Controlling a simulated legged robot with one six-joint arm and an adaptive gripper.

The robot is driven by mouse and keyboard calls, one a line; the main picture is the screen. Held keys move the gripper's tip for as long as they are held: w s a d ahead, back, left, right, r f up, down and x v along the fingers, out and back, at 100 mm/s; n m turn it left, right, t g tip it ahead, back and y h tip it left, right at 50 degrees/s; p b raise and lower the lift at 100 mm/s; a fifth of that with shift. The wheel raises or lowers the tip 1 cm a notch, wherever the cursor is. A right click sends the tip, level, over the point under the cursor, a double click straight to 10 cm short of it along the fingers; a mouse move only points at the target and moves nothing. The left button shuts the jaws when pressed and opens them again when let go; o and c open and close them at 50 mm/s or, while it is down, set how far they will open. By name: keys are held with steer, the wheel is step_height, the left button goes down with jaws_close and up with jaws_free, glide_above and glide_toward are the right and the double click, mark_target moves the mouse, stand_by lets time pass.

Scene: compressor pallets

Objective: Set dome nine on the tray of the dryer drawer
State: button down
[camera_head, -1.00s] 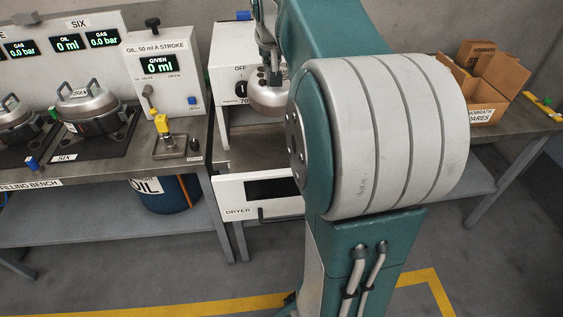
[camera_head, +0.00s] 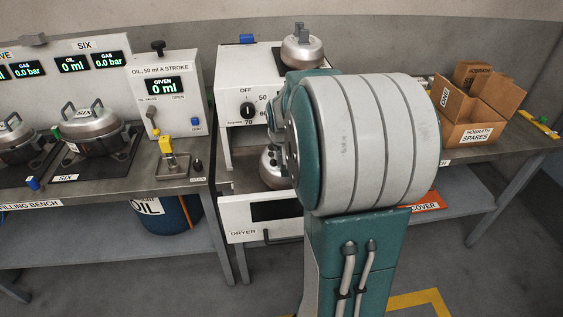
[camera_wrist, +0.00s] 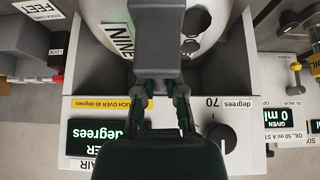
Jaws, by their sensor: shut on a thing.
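Dome nine, a metal dome marked NINE (camera_wrist: 118,40), is under my gripper (camera_wrist: 160,88) in the wrist view. My gripper is shut on the dome's grey handle (camera_wrist: 160,50). In the head view, dome nine (camera_head: 272,172) hangs or rests low in front of the dryer body, over the open drawer. The dryer drawer (camera_head: 240,220) has a white front with a dark window. My arm hides part of the drawer and most of my gripper there. I cannot tell whether the dome touches the tray.
Another metal dome (camera_head: 302,50) stands on top of the dryer (camera_head: 222,75). The filling bench (camera_head: 140,185) with a lidded pot marked SIX (camera_head: 92,125) is at left. An open cardboard box (camera_head: 470,133) is at right. An orange cover (camera_head: 425,202) lies on the lower shelf.

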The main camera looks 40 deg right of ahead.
steer(key=shift+a+f, duration=0.1)
steer(key=shift+f, duration=0.6)
steer(key=f, duration=0.3)
steer(key=shift+d+f, duration=0.1)
steer(key=shift+d, duration=0.3)
steer(key=shift+a, duration=0.1)
steer(key=c, duration=0.7)
jaws_free()
steer(key=shift+a, duration=0.15)
